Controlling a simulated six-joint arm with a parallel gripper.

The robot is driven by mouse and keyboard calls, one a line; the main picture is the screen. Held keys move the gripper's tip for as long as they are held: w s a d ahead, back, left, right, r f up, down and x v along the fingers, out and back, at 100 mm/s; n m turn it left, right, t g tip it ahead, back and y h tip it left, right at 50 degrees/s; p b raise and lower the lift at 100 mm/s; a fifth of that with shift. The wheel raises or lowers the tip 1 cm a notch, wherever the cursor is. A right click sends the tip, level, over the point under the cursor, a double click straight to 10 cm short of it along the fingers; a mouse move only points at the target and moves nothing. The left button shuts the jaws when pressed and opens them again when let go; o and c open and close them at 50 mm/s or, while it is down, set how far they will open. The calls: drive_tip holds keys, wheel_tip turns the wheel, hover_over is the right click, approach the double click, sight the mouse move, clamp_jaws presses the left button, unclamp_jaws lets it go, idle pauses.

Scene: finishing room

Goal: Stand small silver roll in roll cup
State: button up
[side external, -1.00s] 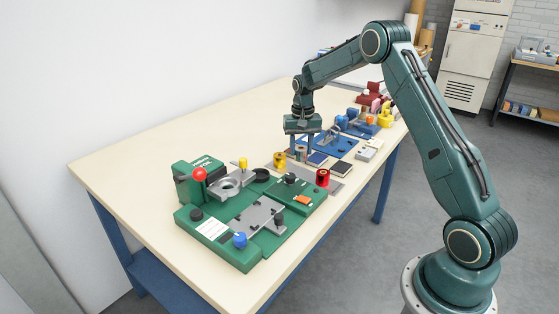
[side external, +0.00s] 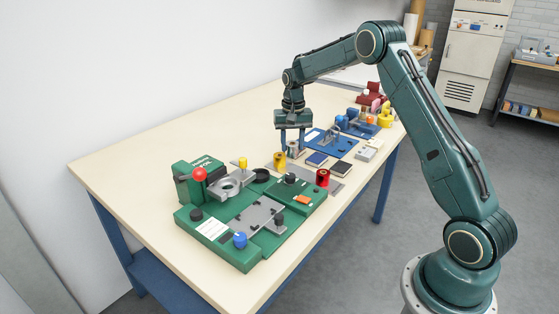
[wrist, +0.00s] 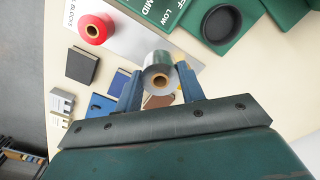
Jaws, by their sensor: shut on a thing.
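The small silver roll (side external: 293,149) is between the fingers of my gripper (side external: 292,143), upright and seemingly a little above the table. In the wrist view my gripper (wrist: 159,84) is shut on the silver roll (wrist: 157,60), with a blue finger on each side; its top end and brown core hole show. A round black cup (side external: 260,175), which looks like the roll cup, sits on the green machine to the left and nearer the camera. In the wrist view the black cup (wrist: 222,22) is empty, up and right of the roll.
A gold roll (side external: 280,160) stands close to the held roll's left. A red roll (side external: 322,178) stands on a grey plate (side external: 337,186). The green machine (side external: 233,238) has raised knobs and a yellow post (side external: 243,162). Dark blocks (side external: 341,168) lie right of the roll.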

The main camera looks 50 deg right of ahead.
drive_tip(key=w+a, duration=0.6)
drive_tip(key=a, duration=0.2)
drive_tip(key=shift+a+r, duration=0.15)
drive_tip(key=shift+a, duration=0.2)
drive_tip(key=shift+w+f, duration=0.1)
drive_tip(key=shift+f, duration=0.1)
drive_tip(key=shift+f, duration=2.7)
drive_tip(key=shift+f, duration=0.6)
drive_tip(key=o, duration=0.6)
drive_tip(key=shift+o, duration=0.2)
drive_tip(key=shift+r, duration=0.15)
wheel_tip(320, 180, up, 11)
idle(0.6)
